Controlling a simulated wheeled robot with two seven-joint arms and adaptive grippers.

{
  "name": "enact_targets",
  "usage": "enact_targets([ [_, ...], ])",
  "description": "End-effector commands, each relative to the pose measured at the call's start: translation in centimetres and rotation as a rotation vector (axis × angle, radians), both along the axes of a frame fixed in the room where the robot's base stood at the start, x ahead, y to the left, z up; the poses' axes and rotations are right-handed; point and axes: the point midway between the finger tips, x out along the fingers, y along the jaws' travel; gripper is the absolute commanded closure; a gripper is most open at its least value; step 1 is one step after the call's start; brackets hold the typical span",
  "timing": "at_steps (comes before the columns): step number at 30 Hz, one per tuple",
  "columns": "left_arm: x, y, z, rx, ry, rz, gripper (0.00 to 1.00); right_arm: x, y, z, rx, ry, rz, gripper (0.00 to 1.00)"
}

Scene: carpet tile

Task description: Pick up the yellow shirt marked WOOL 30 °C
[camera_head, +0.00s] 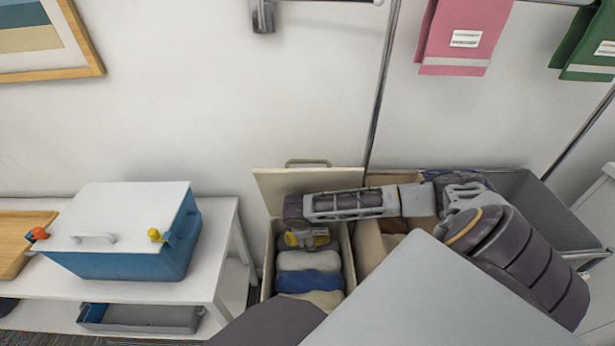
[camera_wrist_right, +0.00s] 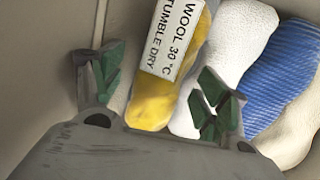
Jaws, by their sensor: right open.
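The yellow shirt (camera_wrist_right: 152,104) lies rolled in a cream bin (camera_head: 350,281), at the end near the wall. Its white label in the right wrist view reads WOOL 30 °C and TUMBLE DRY. In the head view only a small part of the shirt (camera_head: 321,240) shows beside my gripper. My right gripper (camera_wrist_right: 160,82) is open, its green-padded fingers on either side of the shirt in the picture; I cannot tell whether they touch it. In the head view my right gripper (camera_head: 299,239) points down into the bin. My left gripper is not in view.
White (camera_head: 309,261), blue (camera_head: 309,282) and cream rolls (camera_head: 318,299) lie beside the shirt. The bin's raised lid (camera_head: 272,185) stands behind. Another cream bin (camera_head: 366,240) and a grey bin (camera_head: 540,205) are right. A blue box (camera_head: 130,262) stands on a white table (camera_head: 219,245) left.

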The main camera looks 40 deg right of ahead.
Motion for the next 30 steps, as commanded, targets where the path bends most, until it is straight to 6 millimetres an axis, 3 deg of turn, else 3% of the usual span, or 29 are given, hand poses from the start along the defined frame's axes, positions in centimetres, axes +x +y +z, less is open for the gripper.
enact_targets([
  [11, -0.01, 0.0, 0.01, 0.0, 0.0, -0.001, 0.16, 0.01, -0.02, 0.04, 0.0, 0.0, 0.0, 0.26],
  [21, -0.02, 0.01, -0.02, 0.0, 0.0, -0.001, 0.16, -0.02, -0.02, 0.02, -0.001, 0.001, 0.0, 0.66],
  [30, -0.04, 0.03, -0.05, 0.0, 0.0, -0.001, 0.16, -0.04, -0.01, 0.05, -0.001, 0.001, 0.001, 0.66],
])
